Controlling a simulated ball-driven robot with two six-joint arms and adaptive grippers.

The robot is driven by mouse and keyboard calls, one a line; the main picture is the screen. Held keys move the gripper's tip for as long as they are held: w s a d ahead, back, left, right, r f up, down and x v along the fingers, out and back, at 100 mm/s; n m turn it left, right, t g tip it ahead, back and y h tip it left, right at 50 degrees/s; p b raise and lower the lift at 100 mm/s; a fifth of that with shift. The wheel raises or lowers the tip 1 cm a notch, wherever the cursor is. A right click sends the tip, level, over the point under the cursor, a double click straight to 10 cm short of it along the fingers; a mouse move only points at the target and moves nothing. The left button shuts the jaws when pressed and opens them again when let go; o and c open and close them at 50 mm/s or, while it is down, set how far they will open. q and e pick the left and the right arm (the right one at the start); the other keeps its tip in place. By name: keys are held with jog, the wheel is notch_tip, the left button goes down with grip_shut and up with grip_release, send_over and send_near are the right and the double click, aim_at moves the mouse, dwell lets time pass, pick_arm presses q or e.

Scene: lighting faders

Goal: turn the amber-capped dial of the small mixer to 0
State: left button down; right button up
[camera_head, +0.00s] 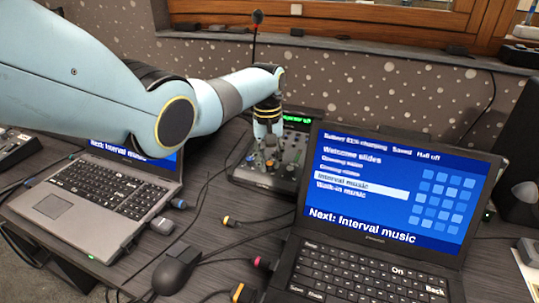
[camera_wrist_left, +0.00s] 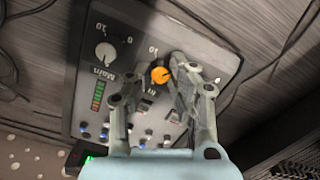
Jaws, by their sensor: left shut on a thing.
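The small mixer (camera_head: 262,180) is a dark panel on the desk between two laptops. It fills much of the left wrist view (camera_wrist_left: 85,75), where its lettering appears upside down. The amber-capped dial (camera_wrist_left: 160,75) shows there, near a printed 10. My left gripper (camera_head: 264,150) reaches down onto the mixer. In the left wrist view my left gripper (camera_wrist_left: 157,80) has its fingers on either side of the amber-capped dial, shut on it. The dial's pointer and its 0 mark are not clear. My right gripper is not in view.
A grey dial marked Main (camera_wrist_left: 104,53) and a level meter (camera_wrist_left: 98,95) are beside the amber dial. The right laptop (camera_head: 385,190) stands close to the mixer. The left laptop (camera_head: 100,190), a mouse (camera_head: 176,268) and loose cables lie in front.

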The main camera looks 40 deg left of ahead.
aim_at(268, 163)
pick_arm(q)
jog(key=c, duration=1.2)
grip_release()
jog(key=r, duration=1.2)
jog(key=shift+a, duration=0.2)
jog(key=shift+s, duration=0.1)
